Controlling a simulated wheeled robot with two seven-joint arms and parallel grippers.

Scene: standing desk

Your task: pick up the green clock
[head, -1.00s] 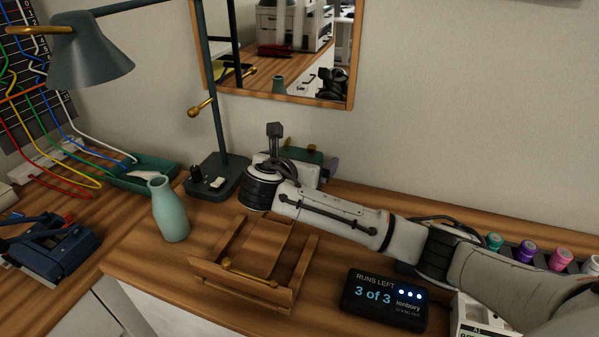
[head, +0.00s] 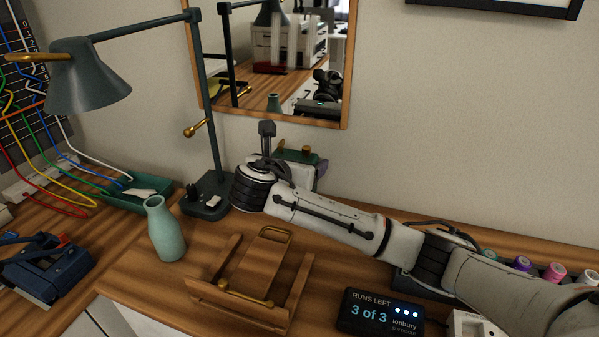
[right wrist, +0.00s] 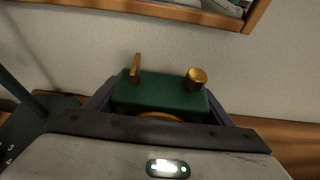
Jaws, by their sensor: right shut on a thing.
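The green clock (right wrist: 160,94) is a dark green block with a gold peg and a gold knob on top. In the right wrist view it sits between the purple fingers of my right gripper (right wrist: 160,104), which is shut on it. In the head view the clock (head: 297,155) shows partly behind my right wrist, in front of the wall. It appears held above the desk. Its face and lower part are hidden. My left gripper is not in view.
A dark green lamp (head: 210,150) stands left of my right wrist. A pale green vase (head: 165,232), a wooden stand (head: 262,268) and a "3 of 3" display (head: 378,315) are in front. A framed mirror (head: 345,85) hangs behind. Colored-topped containers (head: 522,264) are at right.

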